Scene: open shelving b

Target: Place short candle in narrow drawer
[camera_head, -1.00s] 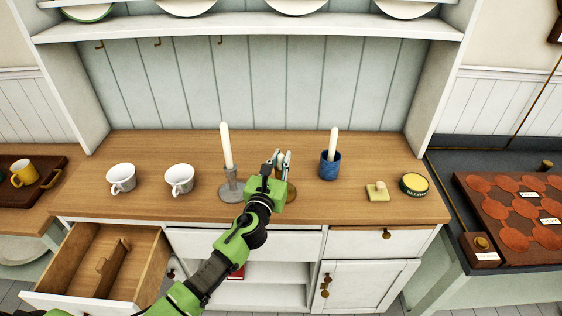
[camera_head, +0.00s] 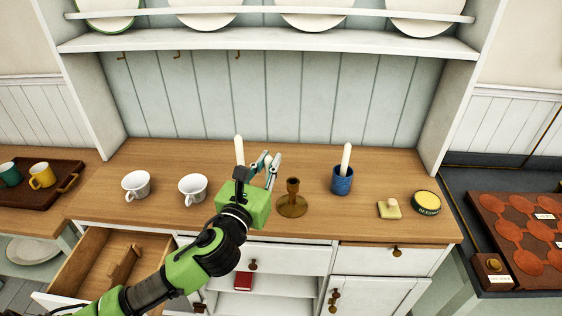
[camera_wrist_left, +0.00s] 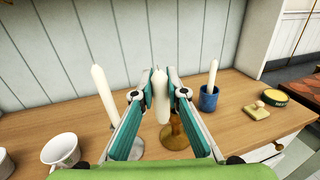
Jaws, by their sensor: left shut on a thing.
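My left gripper (camera_head: 263,165) is shut on a short white candle (camera_wrist_left: 161,97), which stands roughly upright between the fingertips above the counter. In the head view only a little of this candle shows between the fingers. A brass candlestick (camera_head: 292,199) stands empty just right of the gripper; it also shows behind the right finger in the left wrist view (camera_wrist_left: 175,131). A left drawer (camera_head: 72,262) is pulled open, with a wooden piece inside. A middle drawer (camera_head: 285,259) and a right drawer (camera_head: 370,257) are shut. My right gripper is not in view.
A tall candle (camera_head: 239,150) stands behind my gripper, its holder mostly hidden. Two white cups (camera_head: 136,184) (camera_head: 193,188) stand left on the counter. A blue cup (camera_head: 342,181) holding a candle, a yellowish block (camera_head: 389,209) and a round tin (camera_head: 426,202) stand right.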

